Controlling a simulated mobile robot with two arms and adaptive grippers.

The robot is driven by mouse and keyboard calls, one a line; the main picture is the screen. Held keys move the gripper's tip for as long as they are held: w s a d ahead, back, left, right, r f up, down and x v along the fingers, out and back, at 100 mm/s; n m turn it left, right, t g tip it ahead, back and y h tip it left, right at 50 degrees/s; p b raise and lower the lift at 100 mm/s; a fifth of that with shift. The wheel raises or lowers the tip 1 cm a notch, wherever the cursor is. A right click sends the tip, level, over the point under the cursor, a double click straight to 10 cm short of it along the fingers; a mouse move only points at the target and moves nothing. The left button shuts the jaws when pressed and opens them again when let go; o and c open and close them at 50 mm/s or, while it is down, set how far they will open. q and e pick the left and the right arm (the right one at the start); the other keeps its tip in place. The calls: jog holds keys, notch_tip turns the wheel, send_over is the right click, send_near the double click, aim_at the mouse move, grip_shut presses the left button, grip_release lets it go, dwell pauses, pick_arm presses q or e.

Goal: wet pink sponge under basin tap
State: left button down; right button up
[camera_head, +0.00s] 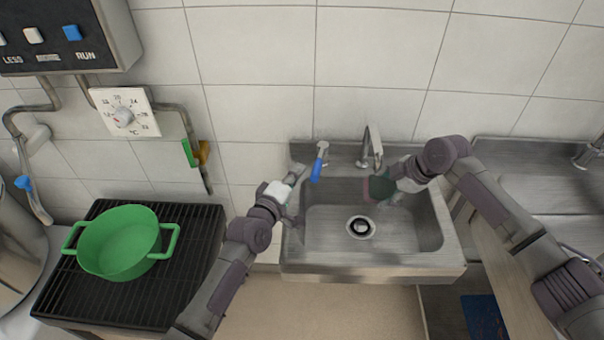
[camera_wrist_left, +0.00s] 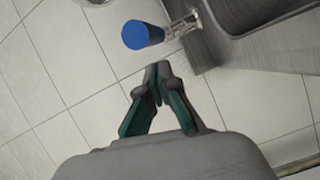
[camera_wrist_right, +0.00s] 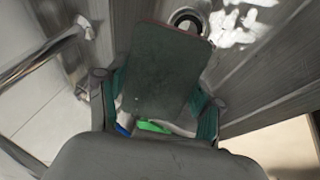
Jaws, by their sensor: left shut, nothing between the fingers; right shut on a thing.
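The sponge (camera_head: 378,188), dark green on one face with a pink edge, is held over the basin (camera_head: 330,228), close below the tap spout (camera_head: 374,150). My right gripper (camera_head: 390,187) is shut on it; its dark green face (camera_wrist_right: 160,70) fills the middle of the right wrist view. No water stream is visible at the spout. The tap's blue lever (camera_head: 317,170) hangs at the basin's back left and also shows in the left wrist view (camera_wrist_left: 142,34). My left gripper (camera_wrist_left: 158,78) is shut and empty, a little apart from the blue lever.
A green pot (camera_head: 120,245) stands on a black grill (camera_head: 190,250) at the left. A control panel (camera_head: 70,35) and a dial (camera_head: 122,113) are on the tiled wall. The basin's drain (camera_head: 361,227) is uncovered. A steel counter (camera_head: 560,190) lies to the right.

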aim_at(312, 175)
jog(key=shift+s+d+r, duration=0.1)
pick_arm(q)
jog(key=shift+s+d, duration=0.15)
jog(key=shift+d, duration=0.6)
jog(key=shift+s+d, duration=0.2)
jog(key=shift+d, duration=0.45)
jog(key=shift+s+d, duration=0.2)
jog(key=shift+d, duration=0.45)
pick_arm(e)
jog(key=shift+a, duration=0.2)
pick_arm(q)
jog(key=shift+a, duration=0.1)
